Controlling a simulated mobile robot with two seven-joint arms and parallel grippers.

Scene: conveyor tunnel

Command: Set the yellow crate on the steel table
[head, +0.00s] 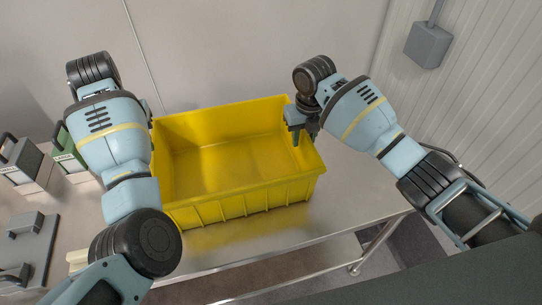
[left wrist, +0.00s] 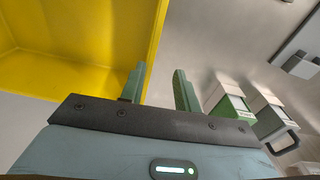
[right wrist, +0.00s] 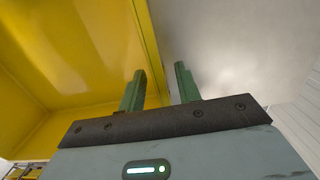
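The yellow crate (head: 235,194) is empty and upright, and appears to rest on the steel table (head: 330,205). My right gripper (head: 298,134) is at the crate's right wall. In the right wrist view its fingers (right wrist: 160,88) are apart, with the crate's rim (right wrist: 150,45) running between them and no clear grip. My left gripper is hidden behind its own arm in the head view, at the crate's left side.
Green and grey handled boxes (head: 68,150) (head: 22,160) stand on the left of the table, with a grey flat item (head: 28,250) in front of them. A grey wall box (head: 428,45) hangs on the ribbed wall at right. The table is bare right of the crate.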

